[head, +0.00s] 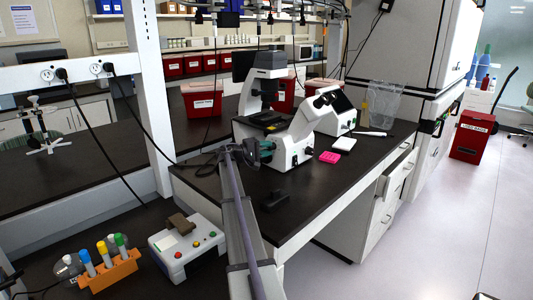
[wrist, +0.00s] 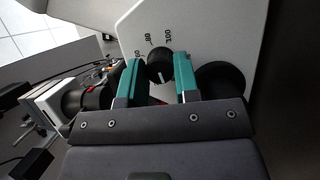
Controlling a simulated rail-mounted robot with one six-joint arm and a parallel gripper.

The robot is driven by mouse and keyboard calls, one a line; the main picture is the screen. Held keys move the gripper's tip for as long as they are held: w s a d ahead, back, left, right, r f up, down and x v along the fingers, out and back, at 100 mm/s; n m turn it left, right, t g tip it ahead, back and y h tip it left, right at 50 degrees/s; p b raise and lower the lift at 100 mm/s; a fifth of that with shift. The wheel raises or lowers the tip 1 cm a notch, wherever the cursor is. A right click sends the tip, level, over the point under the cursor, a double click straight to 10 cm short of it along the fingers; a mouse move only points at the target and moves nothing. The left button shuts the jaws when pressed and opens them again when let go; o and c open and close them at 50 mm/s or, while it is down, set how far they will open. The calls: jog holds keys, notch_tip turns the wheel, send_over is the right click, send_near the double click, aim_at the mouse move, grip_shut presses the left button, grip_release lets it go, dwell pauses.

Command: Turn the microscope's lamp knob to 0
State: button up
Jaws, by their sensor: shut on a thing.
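The white microscope (head: 294,150) stands on the dark bench in the head view. In the wrist view, the black lamp knob (wrist: 160,66) sits on its white panel (wrist: 196,32). Printed numbers reading 80 and 100 show above the knob, and another at the left is partly hidden by a finger. A short white mark on the knob points toward the bottom of the wrist view. My gripper (wrist: 158,72) has its teal fingers on either side of the knob and is shut on it. In the head view my gripper (head: 262,152) is at the microscope's lower left side, and the knob is hidden there.
A larger black knob (wrist: 220,80) is just right of the fingers in the wrist view. A pink rack (head: 330,157) and a white box (head: 344,144) lie right of the microscope. A black block (head: 274,201) lies near the bench's front edge.

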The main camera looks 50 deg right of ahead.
jog(key=shift+f+n+h+b, duration=0.1)
jog(key=shift+n+h+b, duration=0.3)
jog(key=shift+n, duration=0.6)
jog(key=o, duration=0.9)
jog(key=b+v, duration=0.1)
jog(key=v, duration=1)
jog(key=shift+d, duration=0.1)
